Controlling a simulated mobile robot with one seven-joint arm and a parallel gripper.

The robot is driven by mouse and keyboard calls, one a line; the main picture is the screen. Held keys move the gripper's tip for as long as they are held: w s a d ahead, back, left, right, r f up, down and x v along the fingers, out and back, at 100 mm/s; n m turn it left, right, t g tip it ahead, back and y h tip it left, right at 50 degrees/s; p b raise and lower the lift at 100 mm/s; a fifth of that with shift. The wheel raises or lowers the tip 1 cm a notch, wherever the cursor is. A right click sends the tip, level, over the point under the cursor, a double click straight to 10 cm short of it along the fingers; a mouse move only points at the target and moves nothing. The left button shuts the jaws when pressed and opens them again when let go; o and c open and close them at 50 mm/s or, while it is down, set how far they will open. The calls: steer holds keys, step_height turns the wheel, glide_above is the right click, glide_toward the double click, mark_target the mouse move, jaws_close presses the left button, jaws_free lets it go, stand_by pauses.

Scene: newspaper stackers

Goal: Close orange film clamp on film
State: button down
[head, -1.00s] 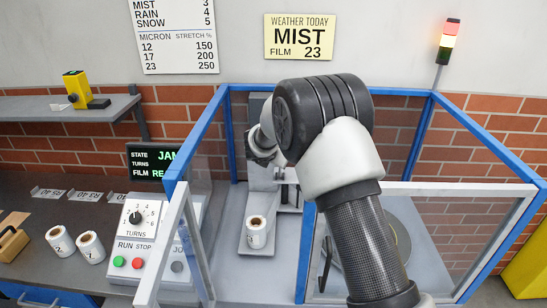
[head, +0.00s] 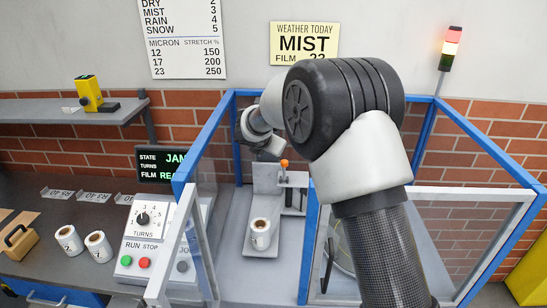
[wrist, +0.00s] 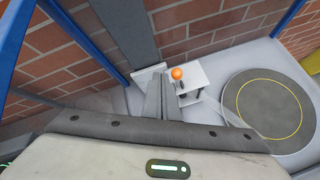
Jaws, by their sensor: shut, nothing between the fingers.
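The film clamp's orange ball knob (head: 284,163) tops a thin stem beside the grey film carriage inside the blue-framed cell. In the wrist view the orange knob (wrist: 177,73) sits just right of my fingertips, over a small white block. My gripper (wrist: 157,78) is shut and empty, its two fingers together. In the head view the arm hides part of my gripper and the area behind it. I cannot tell whether the clamp is closed or how the film lies in it. A white film roll (head: 261,230) stands upright on the carriage's base.
A round dark turntable (wrist: 268,108) lies right of the clamp. The blue frame (head: 205,130) and clear panels surround the cell. A control panel (head: 146,238) is at left; the display reads JAM, cut off by the frame. The signal tower (head: 450,48) glows.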

steer(key=shift+s+a+r, duration=0.15)
steer(key=shift+r, duration=0.5)
steer(key=shift+s+a+r, duration=0.1)
steer(key=shift+r, duration=0.5)
